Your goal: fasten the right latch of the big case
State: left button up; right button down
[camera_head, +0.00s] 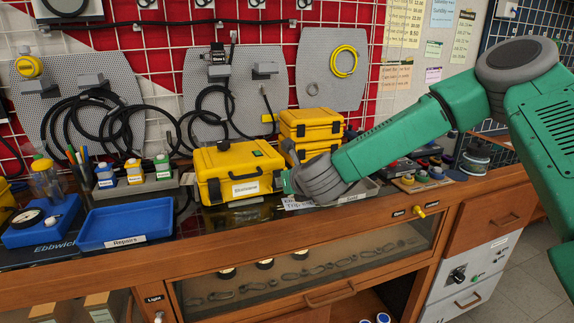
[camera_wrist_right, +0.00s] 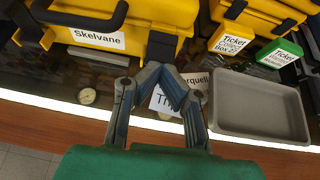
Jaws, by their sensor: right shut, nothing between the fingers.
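The big yellow case (camera_head: 225,162), labelled Skelvane, stands lidded on the bench in the head view. Its front also fills the upper left of the wrist view (camera_wrist_right: 140,18). Its right latch (camera_wrist_right: 161,46) is a dark piece at the right end of the front. Its left latch (camera_wrist_right: 28,28) shows at the left. My right gripper (camera_head: 285,182) is at the case's front right corner. In the wrist view its fingertips (camera_wrist_right: 162,72) are together and empty just below the right latch; I cannot tell whether they touch it. My left gripper is out of view.
Smaller yellow cases (camera_head: 310,125) are stacked behind and to the right. A grey tray (camera_wrist_right: 262,133) lies to the right of my gripper. A blue tray (camera_head: 125,222) labelled Repairs is at the left. Labelled cards lie beneath my fingers.

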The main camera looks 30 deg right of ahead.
jog(key=g+p, duration=0.1)
jog(key=w+g+p, duration=0.1)
jog(key=shift+r+p, duration=0.25)
jog(key=shift+p, duration=0.05)
pick_arm(q)
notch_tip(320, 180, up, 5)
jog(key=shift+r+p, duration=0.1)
jog(key=shift+p, duration=0.45)
pick_arm(e)
jog(key=shift+r, duration=0.85)
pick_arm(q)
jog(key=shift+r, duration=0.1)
pick_arm(e)
jog(key=shift+d+r, duration=0.1)
